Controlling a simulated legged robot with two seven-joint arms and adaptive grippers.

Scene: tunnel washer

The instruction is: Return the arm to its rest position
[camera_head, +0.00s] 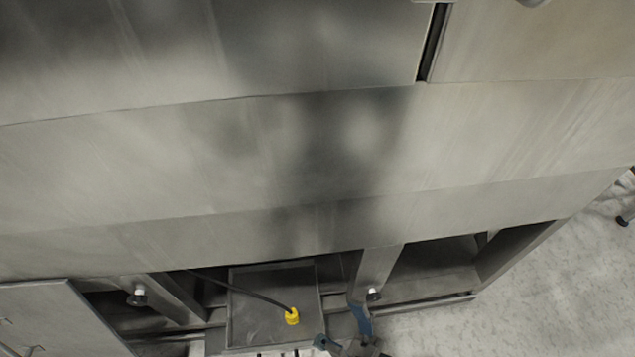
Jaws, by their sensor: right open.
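My right gripper (342,332) shows at the bottom edge, right of centre. One blue finger points up in front of a metal leg, and a darker part lies to its left. It is open, and I see nothing between its fingers. Most of the gripper and its arm are cut off by the frame's lower edge. My left gripper is not in view. The large grey metal washer body (250,160) fills most of the view.
Below the washer, a grey metal box (255,322) carries a yellow connector (292,316) with a black cable. Metal legs (378,268) and a low rail stand close to my gripper. Speckled floor (540,290) is clear at right. A dark object (625,218) is cut off at the right edge.

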